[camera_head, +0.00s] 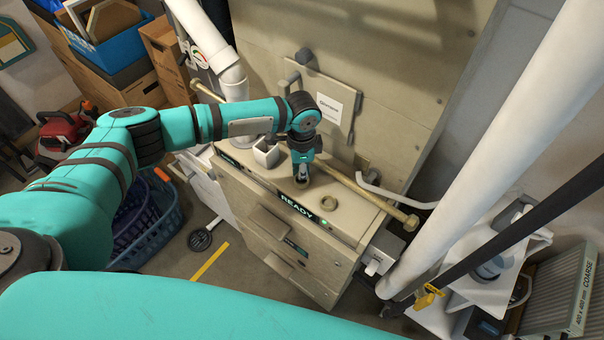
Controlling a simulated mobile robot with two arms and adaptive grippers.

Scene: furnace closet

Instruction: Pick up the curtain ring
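A small tan ring (329,203), which looks like the curtain ring, lies flat on the beige ledge (347,219) of the furnace cabinet. My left gripper (301,179) points down over the same ledge, just left of and behind the ring, apart from it. Its fingers are small and dark here, so I cannot tell whether they are open or shut. My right gripper is not in view.
A white square cup (266,153) stands left of my gripper. A brass-coloured rod (375,198) lies along the ledge behind the ring. A thick white pipe (490,150) slants on the right. Laundry baskets (150,228) stand on the floor at left.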

